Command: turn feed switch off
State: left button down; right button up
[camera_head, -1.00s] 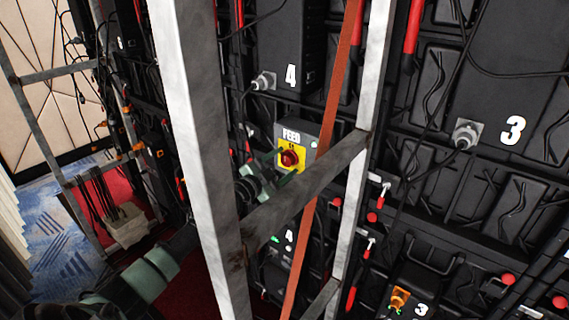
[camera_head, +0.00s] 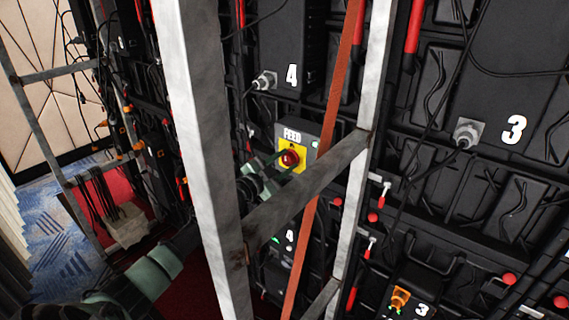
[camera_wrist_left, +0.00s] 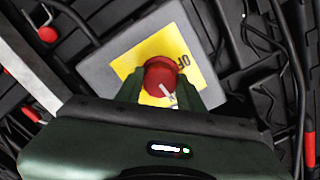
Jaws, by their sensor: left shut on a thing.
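The feed switch is a grey box (camera_head: 311,131) labelled FEED, with a yellow plate and a red rotary knob (camera_head: 289,158), behind the metal frame. In the left wrist view the red knob (camera_wrist_left: 158,74) sits in the middle of the yellow plate (camera_wrist_left: 190,77), which shows OFF upside down at the knob's upper right. A pale pointer mark on the knob points down and slightly right, away from that word. My left gripper (camera_head: 282,163) has its green fingers on both sides of the knob, shut on it; the fingers also show in the left wrist view (camera_wrist_left: 160,90).
A thick metal post (camera_head: 205,150) and a diagonal brace (camera_head: 305,188) stand close to my left arm. An orange strap (camera_head: 325,130) hangs right of the switch. Black panels with cables and red handles fill the right. A red and blue floor (camera_head: 65,235) shows at lower left.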

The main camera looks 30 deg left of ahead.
pick_arm(q)
jog(key=n+b, duration=0.1)
jog(key=n, duration=0.3)
jog(key=shift+f, duration=0.1)
jog(key=n+b, duration=0.1)
jog(key=n, duration=0.3)
jog(key=shift+n, duration=0.3)
jog(key=n+b, duration=0.1)
jog(key=n, duration=0.3)
jog(key=shift+n, duration=2.3)
jog(key=c, duration=0.9)
grip_release()
